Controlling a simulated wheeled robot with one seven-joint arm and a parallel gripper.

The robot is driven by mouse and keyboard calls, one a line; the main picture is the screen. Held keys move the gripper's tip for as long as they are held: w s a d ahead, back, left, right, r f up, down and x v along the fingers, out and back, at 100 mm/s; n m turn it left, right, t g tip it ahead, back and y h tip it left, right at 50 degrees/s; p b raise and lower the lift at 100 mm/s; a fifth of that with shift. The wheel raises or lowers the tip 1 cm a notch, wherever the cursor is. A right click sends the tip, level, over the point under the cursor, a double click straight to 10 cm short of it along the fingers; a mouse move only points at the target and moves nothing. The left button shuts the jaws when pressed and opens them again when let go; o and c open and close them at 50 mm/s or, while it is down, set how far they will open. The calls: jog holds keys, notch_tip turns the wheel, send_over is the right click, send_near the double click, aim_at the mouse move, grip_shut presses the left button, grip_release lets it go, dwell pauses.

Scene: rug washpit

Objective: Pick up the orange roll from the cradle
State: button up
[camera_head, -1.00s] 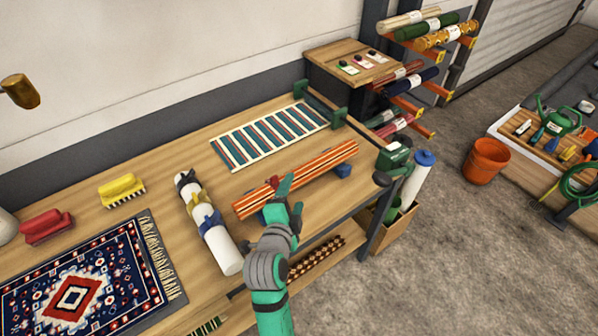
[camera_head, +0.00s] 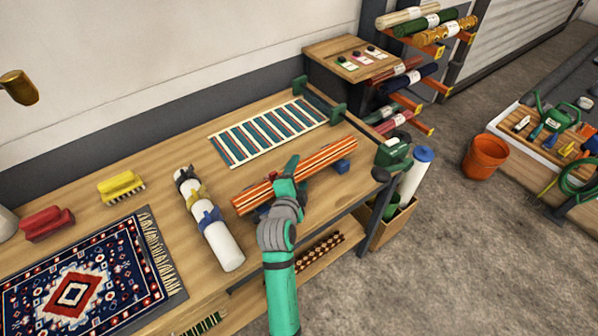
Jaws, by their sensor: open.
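The orange roll (camera_head: 322,160), with dark and pale stripes along its length, lies on the blue cradle (camera_head: 342,166) on the wooden bench. The cradle's right block shows under the roll's right end; most of the rest is hidden by the roll and my arm. My gripper (camera_head: 290,172) is at the middle-left part of the roll, with its fingers over and in front of it. The fingers are open. I cannot tell from this view whether they touch the roll or straddle it.
A white roll (camera_head: 218,238) with straps lies left of my gripper. A striped rug (camera_head: 268,133) lies flat behind the orange roll. A patterned rug (camera_head: 75,290) and brushes (camera_head: 121,186) are at left. A rack of rolls (camera_head: 425,40) stands beyond the bench's right end.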

jog(key=shift+c, duration=0.3)
jog(key=c, duration=1.5)
jog(key=shift+r, duration=0.1)
